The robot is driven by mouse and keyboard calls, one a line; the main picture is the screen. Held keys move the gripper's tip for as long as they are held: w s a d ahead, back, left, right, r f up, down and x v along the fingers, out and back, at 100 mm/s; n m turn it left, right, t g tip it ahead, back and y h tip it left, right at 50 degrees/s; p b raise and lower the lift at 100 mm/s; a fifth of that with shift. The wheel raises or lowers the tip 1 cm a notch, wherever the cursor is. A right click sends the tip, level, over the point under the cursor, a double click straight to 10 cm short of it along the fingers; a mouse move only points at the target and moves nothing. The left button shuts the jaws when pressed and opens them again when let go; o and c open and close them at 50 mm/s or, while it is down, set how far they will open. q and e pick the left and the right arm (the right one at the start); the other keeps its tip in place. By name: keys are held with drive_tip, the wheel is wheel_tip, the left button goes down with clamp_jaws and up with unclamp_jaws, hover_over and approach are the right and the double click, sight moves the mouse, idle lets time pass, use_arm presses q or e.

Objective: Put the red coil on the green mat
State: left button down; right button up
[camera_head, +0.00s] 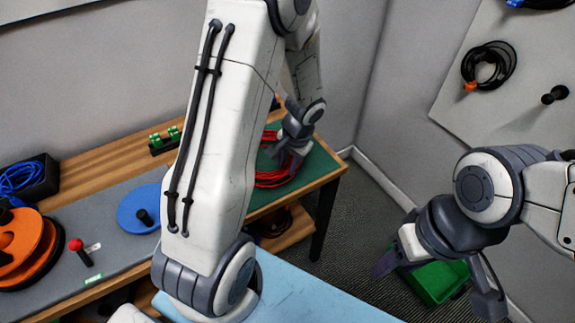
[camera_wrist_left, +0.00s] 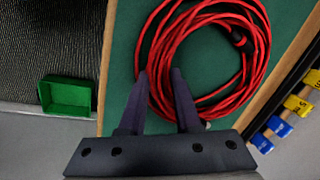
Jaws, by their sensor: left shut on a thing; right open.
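The red coil (camera_head: 272,179) lies over the green mat (camera_head: 318,163) at the right end of the wooden bench, partly hidden by my left arm. In the left wrist view the coil (camera_wrist_left: 262,50) shows as a round bundle of red cable with a dark connector, over the green mat (camera_wrist_left: 205,62). My left gripper (camera_head: 287,152) is at the coil, and its fingers (camera_wrist_left: 160,76) are shut on the near left part of its strands. My right gripper (camera_head: 437,290) is open and empty, away from the bench.
A green bin (camera_head: 436,282) stands on the floor behind my right gripper. On the bench are a blue disc (camera_head: 142,207), orange reels (camera_head: 22,235), a blue cable (camera_head: 20,177) and a red-topped lever (camera_head: 76,246). A black coil (camera_head: 489,66) hangs on the wall board.

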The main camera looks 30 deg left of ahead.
use_arm(q)
drive_tip(key=c, duration=0.9)
unclamp_jaws()
drive_tip(key=shift+d+r, duration=0.1)
drive_tip(key=shift+r, duration=0.45)
drive_tip(key=p+v, duration=0.2)
drive_tip(key=v, duration=0.9)
drive_tip(key=s+d+r+m+h, duration=0.1)
drive_tip(key=s+d+r+m, duration=0.2)
drive_tip(key=s+d, duration=0.6)
drive_tip(key=s+d+r+m+h, duration=0.2)
drive_tip(key=s+d, duration=0.7)
drive_tip(key=s, duration=0.2)
drive_tip(key=shift+s+r+m, duration=0.2)
drive_tip(key=shift+r+m, duration=0.15)
drive_tip(key=shift+m, duration=0.05)
